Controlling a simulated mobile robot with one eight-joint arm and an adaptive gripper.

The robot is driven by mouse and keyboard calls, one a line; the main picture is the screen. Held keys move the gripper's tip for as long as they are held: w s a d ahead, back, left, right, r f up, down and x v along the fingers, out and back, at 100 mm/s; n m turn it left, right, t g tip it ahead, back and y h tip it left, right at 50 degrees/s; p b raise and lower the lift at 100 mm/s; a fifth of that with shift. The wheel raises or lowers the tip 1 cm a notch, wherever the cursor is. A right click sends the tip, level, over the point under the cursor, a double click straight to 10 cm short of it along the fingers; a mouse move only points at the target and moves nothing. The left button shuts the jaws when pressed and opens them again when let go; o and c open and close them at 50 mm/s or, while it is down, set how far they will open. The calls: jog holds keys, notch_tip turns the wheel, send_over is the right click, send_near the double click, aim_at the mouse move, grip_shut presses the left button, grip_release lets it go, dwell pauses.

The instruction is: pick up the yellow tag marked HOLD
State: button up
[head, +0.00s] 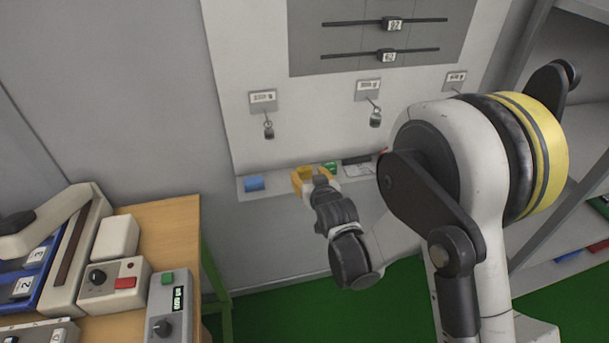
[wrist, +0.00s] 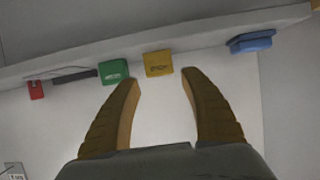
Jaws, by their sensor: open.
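The yellow tag (wrist: 158,63) shows in the wrist view near the ledge, with small dark lettering too blurred to read. It lies just beyond the fingertips, in line with the gap between them. My gripper (wrist: 160,78) is open, its two tan fingers apart with nothing between them. In the head view my gripper (head: 309,178) is at the small wall ledge, and I cannot tell the yellow tag apart from the fingers there. A green tag (wrist: 114,71) sits close beside the yellow one, near the left finger in the wrist view.
The ledge (head: 243,190) also holds a blue item (head: 254,183), a dark bar (wrist: 75,76) and a red tag (wrist: 35,89). A wooden bench (head: 170,225) with control boxes stands at left; shelving is at right.

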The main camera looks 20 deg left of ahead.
aim_at(305, 173)
jog(key=b+x, duration=0.1)
jog(key=x, duration=0.1)
jog(key=b+x, duration=0.1)
jog(key=x, duration=0.1)
jog(key=shift+w+f+b, duration=0.1)
jog(key=shift+f+b, duration=0.2)
jog(key=shift+f, duration=0.15)
jog(key=shift+w+a, duration=0.3)
jog(key=shift+w, duration=0.15)
jog(key=c, duration=0.8)
